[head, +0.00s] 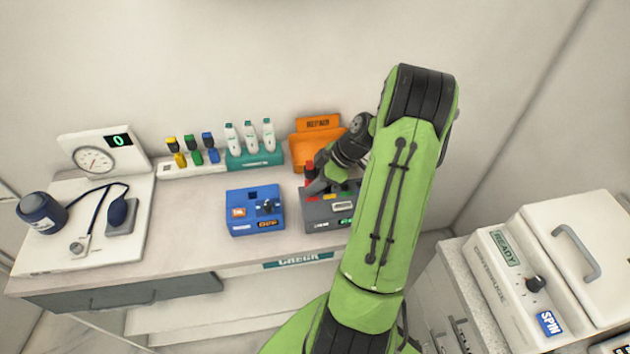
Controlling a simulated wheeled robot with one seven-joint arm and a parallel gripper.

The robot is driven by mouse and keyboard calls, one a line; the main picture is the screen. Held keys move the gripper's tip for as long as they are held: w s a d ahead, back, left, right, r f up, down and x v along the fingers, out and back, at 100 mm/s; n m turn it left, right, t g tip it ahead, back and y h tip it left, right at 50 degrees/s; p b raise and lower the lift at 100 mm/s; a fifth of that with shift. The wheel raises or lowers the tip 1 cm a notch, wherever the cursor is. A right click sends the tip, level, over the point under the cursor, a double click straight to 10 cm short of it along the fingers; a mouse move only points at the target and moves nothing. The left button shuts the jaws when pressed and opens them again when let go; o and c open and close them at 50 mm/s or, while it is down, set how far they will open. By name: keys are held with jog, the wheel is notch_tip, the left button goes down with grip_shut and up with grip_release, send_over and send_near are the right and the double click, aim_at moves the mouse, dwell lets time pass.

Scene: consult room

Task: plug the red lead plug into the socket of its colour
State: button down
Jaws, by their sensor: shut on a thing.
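The red lead plug (309,170) is upright at the left end of my gripper (316,184), which is shut on it. It is at the back left of the dark grey box (318,222), close above or touching it. The box top has a red patch (311,197) and a yellow patch beside it. My arm hides the right of the box, and I cannot see a socket opening or whether the plug's tip is in one. A white rack (166,168) at the back holds yellow, green and blue plugs (208,146).
A blue box with a knob (240,196) stands left of the grey box. Behind are a teal bottle rack (262,160) and an orange bin (305,150). A pressure gauge set (95,155) is at left, a centrifuge (560,260) at right. The counter front is clear.

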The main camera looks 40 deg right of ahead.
jog(key=c, duration=0.8)
grip_release()
jog(key=shift+o, duration=0.2)
jog(key=p+v, duration=0.2)
jog(key=v, duration=1.3)
jog(key=shift+d+r, duration=0.15)
jog(key=shift+r, duration=0.2)
